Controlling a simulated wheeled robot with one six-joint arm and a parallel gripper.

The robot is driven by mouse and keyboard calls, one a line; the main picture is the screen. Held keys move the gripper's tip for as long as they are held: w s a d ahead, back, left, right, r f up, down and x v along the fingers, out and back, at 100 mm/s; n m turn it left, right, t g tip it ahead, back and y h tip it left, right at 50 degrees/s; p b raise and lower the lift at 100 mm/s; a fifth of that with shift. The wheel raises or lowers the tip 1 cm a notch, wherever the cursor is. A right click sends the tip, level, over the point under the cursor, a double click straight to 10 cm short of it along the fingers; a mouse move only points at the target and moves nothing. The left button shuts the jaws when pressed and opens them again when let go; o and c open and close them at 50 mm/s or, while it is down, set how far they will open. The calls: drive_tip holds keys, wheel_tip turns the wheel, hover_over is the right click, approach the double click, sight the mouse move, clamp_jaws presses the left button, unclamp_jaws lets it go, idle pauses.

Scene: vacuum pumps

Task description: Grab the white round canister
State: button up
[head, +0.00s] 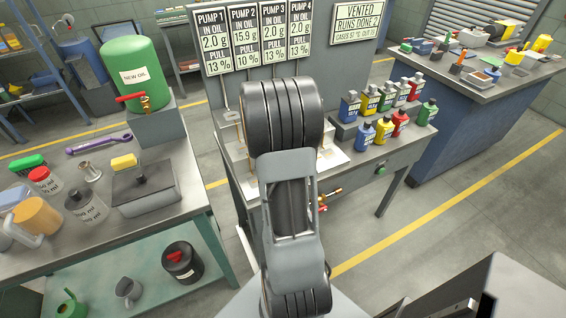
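On the left bench stands a small round whitish canister (45,184) with a red lid and a printed label, too small to read fully. In front of it to the right is a round, pale grey, see-through-looking container (86,207) with a dark cap and a label. I cannot be sure which one the task means; the red-lidded one looks whiter. Both stand upright and are unheld. My arm fills the middle of the head view, well to the right of both. My gripper is not seen.
Several bottles crowd the middle bench (376,165). A blue workbench (450,120) stands at right.

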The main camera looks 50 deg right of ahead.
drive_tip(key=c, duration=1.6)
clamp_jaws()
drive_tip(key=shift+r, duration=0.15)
